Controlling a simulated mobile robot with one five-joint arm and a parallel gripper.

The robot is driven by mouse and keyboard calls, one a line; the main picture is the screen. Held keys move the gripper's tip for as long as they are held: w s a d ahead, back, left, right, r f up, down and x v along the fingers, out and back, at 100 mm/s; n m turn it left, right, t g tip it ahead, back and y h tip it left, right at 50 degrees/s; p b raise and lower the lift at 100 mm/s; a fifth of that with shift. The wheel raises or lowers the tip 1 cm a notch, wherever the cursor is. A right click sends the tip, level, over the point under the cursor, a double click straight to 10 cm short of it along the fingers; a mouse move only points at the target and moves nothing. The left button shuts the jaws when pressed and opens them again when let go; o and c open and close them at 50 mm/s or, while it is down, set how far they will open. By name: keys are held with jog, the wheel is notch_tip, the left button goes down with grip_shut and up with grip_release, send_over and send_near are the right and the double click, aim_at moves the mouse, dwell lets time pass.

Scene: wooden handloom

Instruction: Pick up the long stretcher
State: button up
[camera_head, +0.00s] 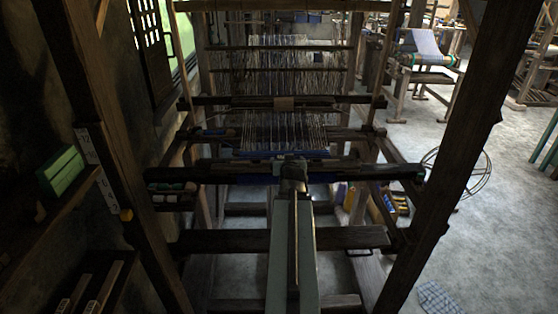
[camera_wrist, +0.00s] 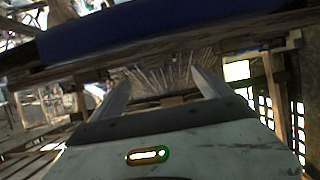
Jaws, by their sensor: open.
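No loose piece can be clearly picked out as the long stretcher. Long dark wooden bars cross the loom; the nearest, a low crossbar (camera_head: 350,238), runs level and is partly hidden behind my arm. My gripper (camera_head: 290,163) reaches up to the front beam (camera_head: 380,173) in the head view, where its fingers are hard to make out. In the wrist view my gripper (camera_wrist: 160,86) is open, with nothing held between its two spread fingers. A dark beam with blue cloth (camera_wrist: 180,22) crosses just beyond the fingertips; contact cannot be told.
Loom posts rise at left (camera_head: 110,150) and right (camera_head: 455,130). Pale warp threads (camera_head: 285,65) hang behind the front beam. A shelf at the left holds a green block (camera_head: 62,170). Open grey floor (camera_head: 490,220) lies to the right, with coiled hoops beside the right post.

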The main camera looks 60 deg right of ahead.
jog(key=shift+b+x, duration=0.6)
jog(key=shift+x, duration=0.9)
jog(key=b+x, duration=0.1)
jog(key=x, duration=0.1)
jog(key=b+x, duration=0.1)
jog(key=x, duration=0.2)
jog(key=shift+f, duration=0.3)
jog(key=shift+a+r, duration=0.1)
jog(key=shift+r, duration=0.05)
jog(key=c, duration=1.7)
jog(key=shift+o, duration=0.2)
notch_tip(320, 180, up, 10)
jog(key=p, duration=0.9)
jog(key=shift+p, duration=0.4)
